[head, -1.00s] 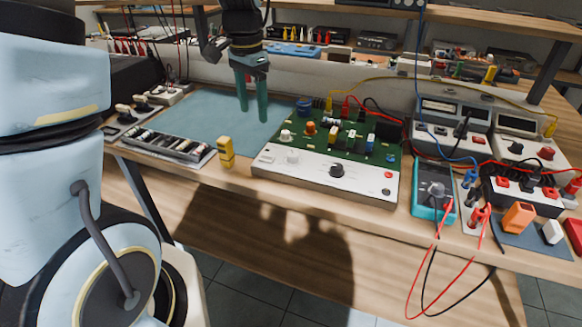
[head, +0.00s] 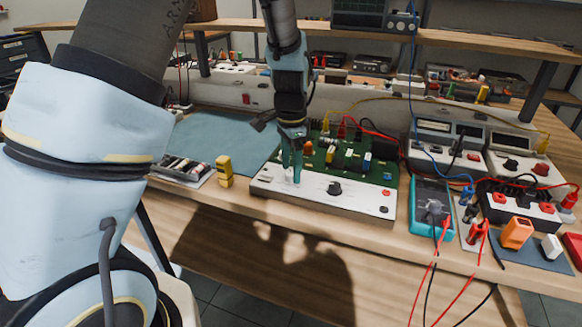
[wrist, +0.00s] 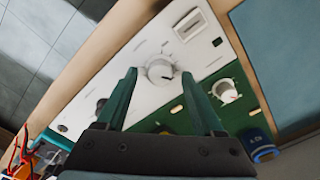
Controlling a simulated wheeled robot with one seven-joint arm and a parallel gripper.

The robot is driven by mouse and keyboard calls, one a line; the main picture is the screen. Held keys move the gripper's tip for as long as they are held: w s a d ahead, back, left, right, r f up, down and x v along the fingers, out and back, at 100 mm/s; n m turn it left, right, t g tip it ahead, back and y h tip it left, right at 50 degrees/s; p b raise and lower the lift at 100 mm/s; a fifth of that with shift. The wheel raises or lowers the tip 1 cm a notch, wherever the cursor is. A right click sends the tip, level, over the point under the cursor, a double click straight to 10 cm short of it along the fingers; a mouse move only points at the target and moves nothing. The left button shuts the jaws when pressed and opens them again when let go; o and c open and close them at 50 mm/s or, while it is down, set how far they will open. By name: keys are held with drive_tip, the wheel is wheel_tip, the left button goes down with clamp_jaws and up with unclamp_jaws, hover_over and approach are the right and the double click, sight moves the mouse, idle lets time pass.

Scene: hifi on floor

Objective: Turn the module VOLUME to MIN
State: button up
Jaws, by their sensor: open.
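The module (head: 355,200) is a white sloped panel with a green circuit board behind it, on the bench. In the wrist view, a white round knob (wrist: 160,71) with a dark pointer mark sits on the white panel (wrist: 140,50). My open gripper (head: 292,172) is over the left part of the panel in the head view, its green fingers largely hiding that knob. In the wrist view my gripper (wrist: 160,76) has its fingertips on either side of the knob; contact cannot be told. A black knob (head: 334,188) is to the right. The panel lettering is too small to read.
A yellow block (head: 224,171) and a tray of parts (head: 183,168) stand left of the module. A teal multimeter (head: 432,205) with loose leads is on the right. A blue mat (head: 215,135) behind the yellow block is clear. A white cup-like part (wrist: 226,90) stands on the board.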

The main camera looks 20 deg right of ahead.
drive_tip(key=shift+f, duration=0.55)
clamp_jaws()
